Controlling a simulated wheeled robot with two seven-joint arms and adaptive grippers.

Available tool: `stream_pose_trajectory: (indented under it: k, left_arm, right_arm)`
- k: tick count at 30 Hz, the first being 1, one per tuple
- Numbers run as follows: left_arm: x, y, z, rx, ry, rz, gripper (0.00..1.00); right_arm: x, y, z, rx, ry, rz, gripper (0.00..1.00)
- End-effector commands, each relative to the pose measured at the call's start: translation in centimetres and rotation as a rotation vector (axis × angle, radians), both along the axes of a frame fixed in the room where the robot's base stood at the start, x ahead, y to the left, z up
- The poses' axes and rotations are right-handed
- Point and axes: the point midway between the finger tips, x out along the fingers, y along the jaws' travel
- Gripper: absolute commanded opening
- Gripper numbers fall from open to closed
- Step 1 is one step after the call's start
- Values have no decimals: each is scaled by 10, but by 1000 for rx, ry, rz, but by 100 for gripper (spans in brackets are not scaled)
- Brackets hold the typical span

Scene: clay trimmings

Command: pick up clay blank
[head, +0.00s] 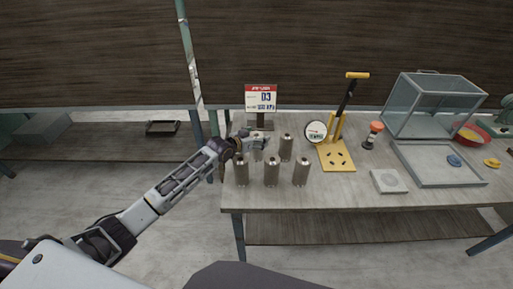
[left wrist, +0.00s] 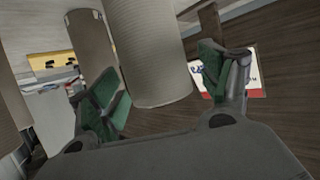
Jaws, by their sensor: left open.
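Several grey-brown cylindrical clay blanks stand upright on the left part of the table. Three are in the front row, with the left one (head: 241,172), the middle one (head: 272,173) and the right one (head: 301,173). Another blank (head: 286,148) stands behind them. My left gripper (head: 258,141) is at the back row, partly hiding a blank there. In the left wrist view, the open left gripper (left wrist: 165,85) has green-padded fingers on either side of a near blank (left wrist: 150,50). I cannot tell whether the pads touch it. My right gripper is not in view.
A sign marked D3 (head: 261,98) stands behind the blanks. To the right are a yellow-based lever press (head: 337,160), a round gauge (head: 315,131), a grey square block (head: 389,181), a grey tray (head: 425,179) and a clear case (head: 430,105).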

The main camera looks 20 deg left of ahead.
Motion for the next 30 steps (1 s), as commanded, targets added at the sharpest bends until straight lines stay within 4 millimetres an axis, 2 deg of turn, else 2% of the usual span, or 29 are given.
stream_pose_trajectory:
  k: [5, 23, 30]
  left_arm:
    - [0, 0, 0, 0, 0, 0, 77]
    - [0, 0, 0, 0, 0, 0, 0]
    - [1, 0, 2, -1, -4, 0, 0]
  right_arm:
    - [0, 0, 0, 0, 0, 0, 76]
    - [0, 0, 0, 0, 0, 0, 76]
    - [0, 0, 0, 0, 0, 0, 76]
